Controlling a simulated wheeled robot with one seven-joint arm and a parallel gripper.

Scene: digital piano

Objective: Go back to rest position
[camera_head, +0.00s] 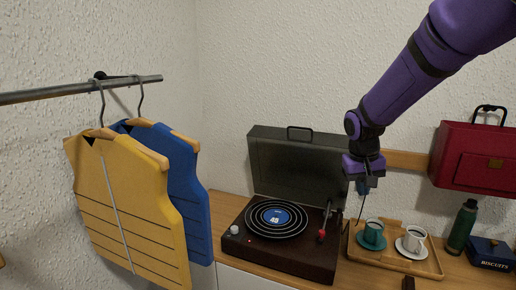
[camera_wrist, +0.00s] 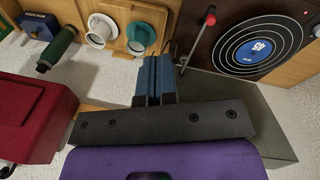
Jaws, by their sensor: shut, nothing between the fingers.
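My gripper (camera_head: 363,190) hangs from my purple arm and points down, in front of the wall and just above the back right corner of the record player (camera_head: 270,252). In the wrist view the two blue fingers of my gripper (camera_wrist: 154,62) lie together with nothing between them. The tonearm (camera_head: 325,222) with its red tip is left of and below the fingers in the head view. The fingers look apart from the tonearm and the wooden tray (camera_head: 395,264). A blue-labelled record (camera_head: 276,219) lies on the player, whose dark lid (camera_head: 298,165) stands open.
A teal cup (camera_head: 373,233) and a white cup (camera_head: 413,238) stand on saucers on the tray. A green bottle (camera_head: 461,226), a blue biscuit tin (camera_head: 491,252) and a red bag (camera_head: 473,155) are at the right. Yellow (camera_head: 132,205) and blue (camera_head: 190,190) vests hang from a rail (camera_head: 80,89) at left.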

